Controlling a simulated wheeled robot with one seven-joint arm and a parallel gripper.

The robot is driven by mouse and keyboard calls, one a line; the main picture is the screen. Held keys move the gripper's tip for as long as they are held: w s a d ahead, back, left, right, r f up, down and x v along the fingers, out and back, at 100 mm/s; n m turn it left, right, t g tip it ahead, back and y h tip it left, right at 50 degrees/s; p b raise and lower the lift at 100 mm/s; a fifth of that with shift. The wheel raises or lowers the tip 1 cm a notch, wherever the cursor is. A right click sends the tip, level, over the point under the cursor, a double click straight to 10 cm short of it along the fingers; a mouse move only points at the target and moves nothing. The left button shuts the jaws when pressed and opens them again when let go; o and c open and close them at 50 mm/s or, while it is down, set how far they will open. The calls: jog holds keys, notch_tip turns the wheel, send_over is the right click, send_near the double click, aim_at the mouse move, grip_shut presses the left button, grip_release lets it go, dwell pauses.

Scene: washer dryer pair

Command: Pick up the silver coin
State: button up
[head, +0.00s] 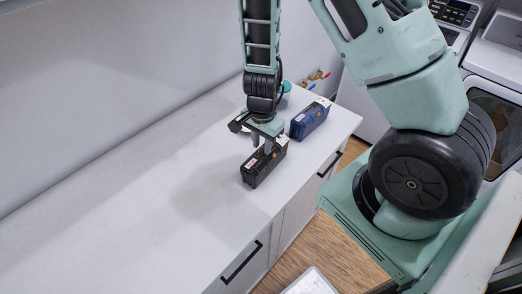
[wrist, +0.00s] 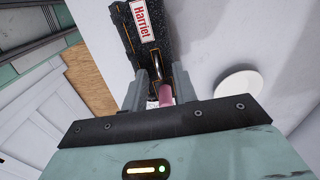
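I cannot make out a silver coin for certain in either view. My gripper (head: 262,139) hangs low over the counter at the far end of a black case (head: 264,165). In the wrist view my gripper (wrist: 165,76) has its two fingers apart, pointing at the black case (wrist: 150,45), which has a "Harriet" label. A thin curved metallic piece (wrist: 155,72) shows between the fingers; I cannot tell whether it belongs to the case. A small pink object (wrist: 166,95) also shows in the gap, partly hidden by the gripper body. Contact with the fingers is unclear.
A blue case (head: 309,119) stands right of the black one on the white counter (head: 130,210). A teal container (head: 285,93) and small colourful items (head: 316,78) are behind. A white disc (wrist: 240,82) is right of my gripper. The counter's left part is clear.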

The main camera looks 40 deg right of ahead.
grip_shut()
jog(key=shift+r, duration=0.15)
